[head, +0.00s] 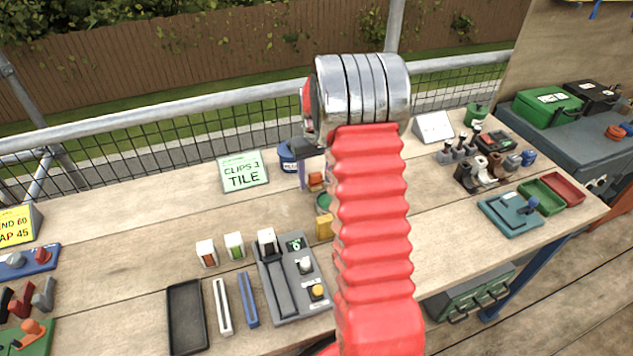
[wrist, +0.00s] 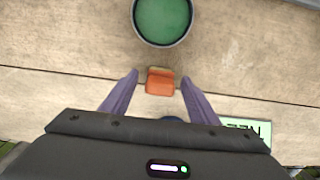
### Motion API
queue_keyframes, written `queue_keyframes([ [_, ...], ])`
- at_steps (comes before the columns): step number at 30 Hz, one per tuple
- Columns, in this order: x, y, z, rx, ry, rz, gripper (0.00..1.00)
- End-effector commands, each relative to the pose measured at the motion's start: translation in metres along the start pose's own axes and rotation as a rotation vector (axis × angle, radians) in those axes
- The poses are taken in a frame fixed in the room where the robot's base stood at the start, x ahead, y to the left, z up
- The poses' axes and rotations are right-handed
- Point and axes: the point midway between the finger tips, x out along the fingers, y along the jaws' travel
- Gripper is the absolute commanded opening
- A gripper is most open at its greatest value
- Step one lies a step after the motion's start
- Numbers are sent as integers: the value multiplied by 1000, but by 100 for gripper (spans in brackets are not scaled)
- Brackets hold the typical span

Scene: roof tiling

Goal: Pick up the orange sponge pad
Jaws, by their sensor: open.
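The orange sponge pad (wrist: 160,82) lies on the wooden bench, small and block-like, in the middle of the wrist view. My gripper (wrist: 159,79) is open, with one purple-grey finger on each side of the pad and gaps between; the wrist view does not clearly show its height above the bench.
A round green container (wrist: 162,20) stands close beyond the pad. A yellow block (head: 324,226) and a grey device (head: 291,280) stand nearer in the head view. A blue tub (head: 288,157) and the CLIPS 3 TILE sign (head: 243,171) are behind.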

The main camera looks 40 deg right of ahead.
Motion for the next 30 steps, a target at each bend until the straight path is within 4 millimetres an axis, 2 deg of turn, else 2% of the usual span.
queue_keyframes([
  [18, 4, 1, 0, 1, 1, 0, 55],
  [30, 4, 1, 0, 1, 1, 0, 27],
])
